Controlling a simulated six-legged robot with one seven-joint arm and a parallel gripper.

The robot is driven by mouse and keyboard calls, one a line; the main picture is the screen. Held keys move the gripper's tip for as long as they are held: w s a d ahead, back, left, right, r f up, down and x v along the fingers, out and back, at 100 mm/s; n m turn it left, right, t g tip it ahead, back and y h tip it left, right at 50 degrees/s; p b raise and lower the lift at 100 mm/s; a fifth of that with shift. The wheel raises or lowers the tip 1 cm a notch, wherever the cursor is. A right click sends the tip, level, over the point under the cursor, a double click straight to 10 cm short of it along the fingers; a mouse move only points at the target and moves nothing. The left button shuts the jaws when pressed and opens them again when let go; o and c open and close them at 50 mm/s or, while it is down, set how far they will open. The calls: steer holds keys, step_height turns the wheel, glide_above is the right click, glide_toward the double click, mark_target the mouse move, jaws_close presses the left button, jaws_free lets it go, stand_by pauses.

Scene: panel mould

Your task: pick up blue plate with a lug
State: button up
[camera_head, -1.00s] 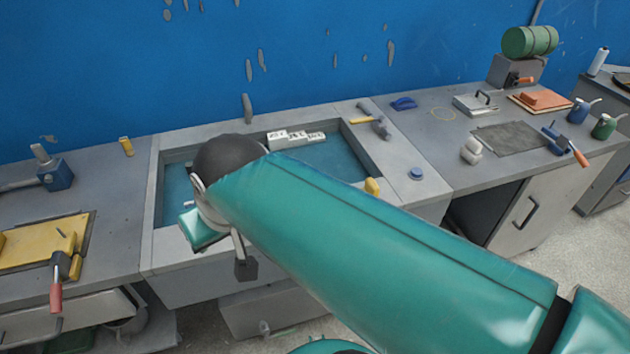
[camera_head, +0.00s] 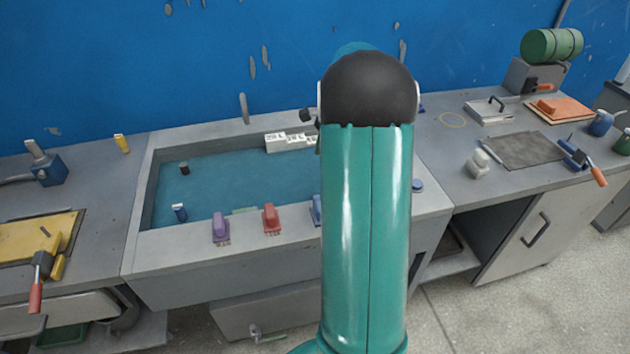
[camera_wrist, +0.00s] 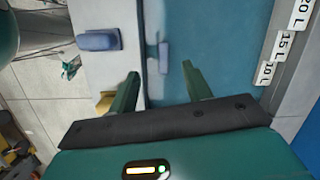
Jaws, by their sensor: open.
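A blue block-like piece (camera_wrist: 98,40) lies on the pale front rim of the mould in the wrist view. Its edge also shows beside my arm in the head view (camera_head: 316,209). I take it for the blue plate; its lug is not clear. My gripper (camera_wrist: 160,70) is open and empty, with its two green fingers over the mould's front inner edge. The blue piece is beyond the left finger, apart from it. A small blue-grey upright piece (camera_wrist: 162,57) stands inside the mould between the fingertips. In the head view my arm hides my gripper.
A purple piece (camera_head: 221,228) and a red piece (camera_head: 271,218) sit on the front rim. Small posts (camera_head: 180,212) stand in the blue-floored mould (camera_head: 145,240). White labelled blocks (camera_head: 288,141) line its back. A yellow piece (camera_wrist: 105,101) is near the left finger.

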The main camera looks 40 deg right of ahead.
steer(key=s+d+f+m, duration=0.1)
steer(key=d+f+m, duration=0.1)
steer(key=d+f, duration=0.3)
steer(key=shift+y, duration=0.3)
steer(key=x, duration=1.3)
steer(key=shift+s+a+f, duration=0.1)
steer(key=shift+a, duration=0.05)
jaws_close()
